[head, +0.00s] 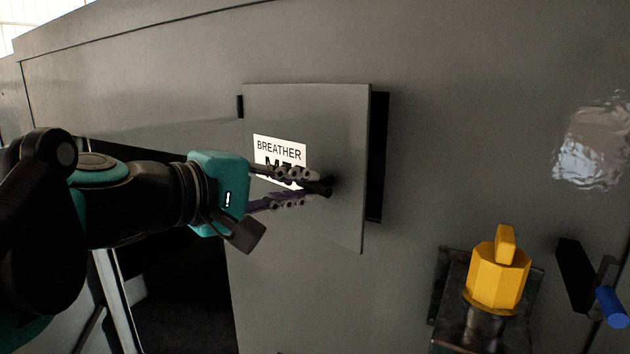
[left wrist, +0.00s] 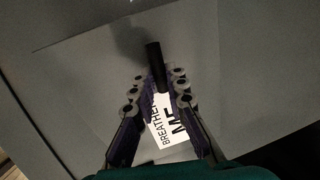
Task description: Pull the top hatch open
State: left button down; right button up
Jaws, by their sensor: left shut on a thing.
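The hatch (head: 335,125) is a grey panel with a white label reading "BREATHER" (head: 280,150). It stands slightly ajar, with a dark gap (head: 378,150) along its right edge. A black knob (head: 322,187) sticks out from the hatch and also shows in the left wrist view (left wrist: 155,62). My left gripper (head: 315,182) is shut on the knob. Its fingers cover part of the label. In the left wrist view, the fingers (left wrist: 160,82) close in on both sides of the knob's near end. My right gripper is in neither view.
A yellow faceted knob (head: 495,275) stands on a dark bracket at the lower right. A blue-ended handle (head: 611,306) is to its right. A shiny crumpled patch (head: 594,145) is on the grey enclosure wall (head: 480,100). A dark opening (head: 180,300) is at the lower left.

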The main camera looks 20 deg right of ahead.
pick_arm(q)
jog(key=a, duration=0.2)
jog(key=s+a, duration=0.1)
jog(key=a, duration=0.1)
jog(key=shift+a, duration=0.1)
jog(key=c, duration=1.6)
grip_release()
jog(key=shift+w, duration=0.1)
jog(key=shift+c, duration=0.2)
jog(key=shift+o, duration=0.5)
jog(key=shift+w+a, duration=0.2)
jog(key=shift+w, duration=0.05)
jog(key=v, duration=1.2)
jog(key=shift+s, duration=0.15)
